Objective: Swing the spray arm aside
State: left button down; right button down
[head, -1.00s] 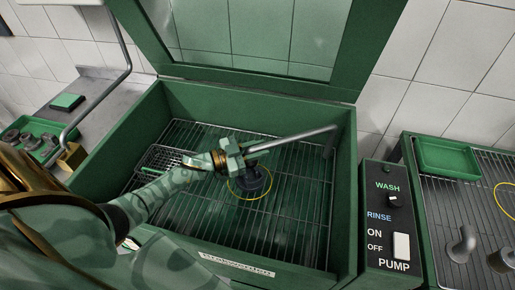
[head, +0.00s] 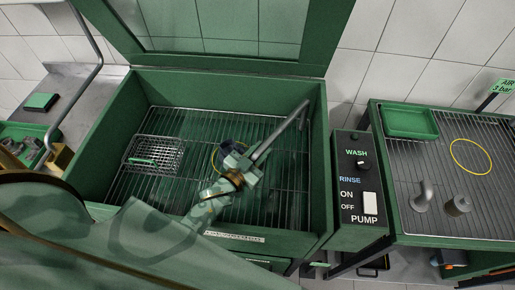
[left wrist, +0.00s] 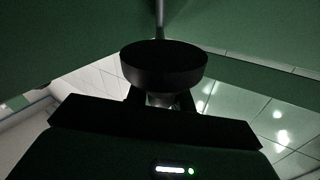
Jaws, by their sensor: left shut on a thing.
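The spray arm (head: 281,131) is a grey metal tube inside the green wash cabinet (head: 321,150). It runs from near the cabinet's right wall down and left to my left gripper (head: 240,166). My left gripper is shut on the spray arm's free end, above the wire rack. In the left wrist view a dark round piece (left wrist: 164,66) sits at the jaws (left wrist: 160,98), with a thin tube behind it. My right gripper is not in view.
A wire basket (head: 153,154) stands at the left of the rack. The cabinet's lid (head: 225,46) is raised. A control panel (head: 358,180) is to the right, beside a grated table (head: 455,190) with a green tray (head: 410,122) and grey parts.

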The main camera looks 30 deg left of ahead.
pick_arm(q)
jog(key=c, duration=1.3)
grip_release()
jog(key=shift+o, duration=0.2)
jog(key=shift+r, duration=0.1)
jog(key=r, duration=0.1)
jog(key=r+p, duration=0.2)
jog(key=r, duration=0.1)
jog(key=shift+s+d, duration=0.15)
jog(key=shift+s, duration=0.1)
jog(key=s+d+r+p, duration=0.1)
jog(key=s+d+r, duration=0.1)
jog(key=s+r, duration=0.2)
jog(key=s+d+r+p, duration=0.2)
jog(key=s+d+r, duration=0.1)
jog(key=s, duration=0.5)
jog(key=shift+s+d+r, duration=0.15)
jog(key=shift+d+r, duration=0.15)
jog(key=shift+r, duration=0.6)
